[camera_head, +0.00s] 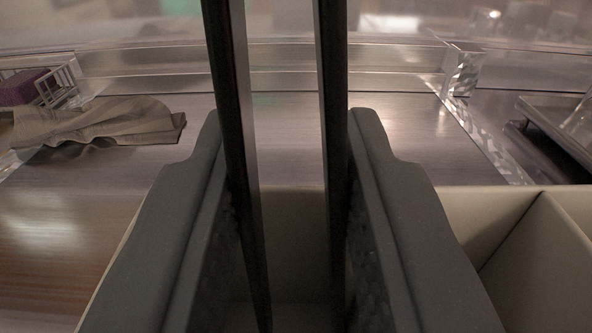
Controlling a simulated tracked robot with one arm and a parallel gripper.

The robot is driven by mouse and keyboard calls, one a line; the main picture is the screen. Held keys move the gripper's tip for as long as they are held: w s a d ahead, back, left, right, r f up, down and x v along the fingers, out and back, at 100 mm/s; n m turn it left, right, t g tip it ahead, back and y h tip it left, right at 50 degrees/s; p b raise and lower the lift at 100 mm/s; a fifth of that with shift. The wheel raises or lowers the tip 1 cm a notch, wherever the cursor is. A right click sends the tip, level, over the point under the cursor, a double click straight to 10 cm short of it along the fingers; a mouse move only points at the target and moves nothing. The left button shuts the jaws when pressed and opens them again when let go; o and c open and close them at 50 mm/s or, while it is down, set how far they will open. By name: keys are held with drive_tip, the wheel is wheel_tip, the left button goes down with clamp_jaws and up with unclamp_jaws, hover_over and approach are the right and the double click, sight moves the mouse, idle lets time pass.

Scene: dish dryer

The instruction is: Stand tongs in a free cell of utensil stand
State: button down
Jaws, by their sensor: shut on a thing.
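My gripper (288,150) reaches forward from the bottom of the view, with one grey finger on each side. It is shut on the tongs (240,130), whose two long dark arms run upright between the fingers. The tops of the tongs leave the picture. Their lower ends show between the fingers, in front of a cell of the beige utensil stand (455,205); I cannot tell how deep they are in it. A divider (535,240) parts off other cells at the right, which look empty where they show. The fingers hide much of the stand.
A crumpled grey cloth (95,125) lies on the metal counter at the left, near a wire rack with a purple sponge-like block (28,88). A metal tray (560,120) is at the far right. The metal surface behind the stand is clear.

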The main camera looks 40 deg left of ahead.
drive_tip(key=c, duration=1.1)
unclamp_jaws()
drive_tip(key=shift+c, duration=0.2)
drive_tip(key=p+v, duration=0.1)
drive_tip(key=v, duration=1.2)
drive_tip(key=shift+s+d, duration=0.2)
drive_tip(key=shift+s, duration=0.1)
